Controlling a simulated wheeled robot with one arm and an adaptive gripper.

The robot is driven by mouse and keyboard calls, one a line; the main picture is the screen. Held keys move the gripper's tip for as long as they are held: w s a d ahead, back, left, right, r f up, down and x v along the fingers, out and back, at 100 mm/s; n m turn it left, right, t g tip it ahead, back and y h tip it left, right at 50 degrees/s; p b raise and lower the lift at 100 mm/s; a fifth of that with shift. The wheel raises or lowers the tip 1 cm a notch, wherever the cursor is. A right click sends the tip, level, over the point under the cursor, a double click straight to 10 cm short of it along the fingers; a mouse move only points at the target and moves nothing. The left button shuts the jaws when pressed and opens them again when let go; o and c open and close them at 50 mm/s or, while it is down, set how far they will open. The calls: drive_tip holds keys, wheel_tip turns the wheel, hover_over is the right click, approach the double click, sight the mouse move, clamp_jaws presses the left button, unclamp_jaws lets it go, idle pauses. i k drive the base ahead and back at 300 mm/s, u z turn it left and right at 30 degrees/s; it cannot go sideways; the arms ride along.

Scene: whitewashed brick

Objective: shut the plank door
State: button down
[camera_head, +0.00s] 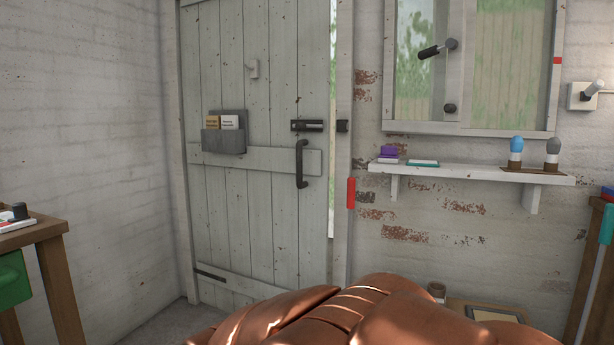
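The plank door (282,85) is pale, worn wood with a cross-board and stands left of the middle. It is slightly ajar: a narrow strip of bright outdoors shows between its right edge and the frame post (344,80). A dark pull handle (300,164) is on its right side. A dark bolt (306,126) sits above the handle, with its keeper (342,126) on the post. The door's lower right part is hidden by my own copper-coloured body. My gripper is not in view.
A grey letter holder (224,140) and a small hook (252,69) are on the door. A wall shelf (470,174) with small items is right of it, below a window (476,60). A wooden table (50,232) stands at the left. Some floor (165,325) is clear before the door.

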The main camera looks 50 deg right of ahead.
sight(258, 191)
drive_tip(key=z, duration=0.6)
drive_tip(key=i, duration=1.1)
drive_tip(key=u, duration=0.65)
